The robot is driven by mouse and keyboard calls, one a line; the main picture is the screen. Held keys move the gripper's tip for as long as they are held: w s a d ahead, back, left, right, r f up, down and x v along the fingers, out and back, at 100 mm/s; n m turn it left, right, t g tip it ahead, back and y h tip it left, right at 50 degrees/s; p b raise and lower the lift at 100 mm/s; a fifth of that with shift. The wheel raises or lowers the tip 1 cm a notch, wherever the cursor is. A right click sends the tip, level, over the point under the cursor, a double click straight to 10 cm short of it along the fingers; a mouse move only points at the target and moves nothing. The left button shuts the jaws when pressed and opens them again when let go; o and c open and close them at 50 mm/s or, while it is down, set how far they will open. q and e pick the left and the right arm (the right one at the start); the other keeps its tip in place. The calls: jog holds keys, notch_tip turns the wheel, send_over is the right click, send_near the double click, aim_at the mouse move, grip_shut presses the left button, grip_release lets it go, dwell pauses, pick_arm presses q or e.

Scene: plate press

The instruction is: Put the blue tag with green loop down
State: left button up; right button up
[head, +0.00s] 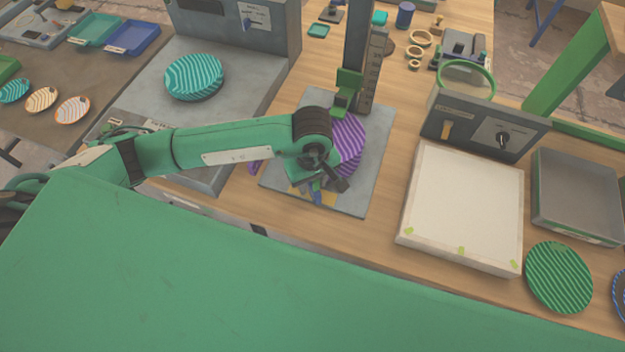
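My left arm reaches in from the left, and its gripper (325,188) points down over the grey base plate (374,188) of the upright press. The dark wrist hides much of the gripper. A small blue-violet piece (317,196) shows at the fingers, but I cannot tell whether it is the blue tag or part of the gripper. No green loop can be made out there. I cannot tell whether the fingers are open or shut. A purple striped plate (349,146) is on the base plate, partly behind the wrist. My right gripper is not in view.
Right of the press are a white-topped slab (465,205), a grey switch box (482,127), a grey tray (578,190) and a green striped plate (558,277). A teal striped plate (194,77) lies on a grey machine at left. Bare wood separates press and slab.

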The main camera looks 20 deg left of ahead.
pick_arm(q)
notch_tip(320, 180, up, 12)
jog(key=p, duration=0.4)
jog(key=shift+f, duration=0.25)
jog(key=shift+s, duration=0.1)
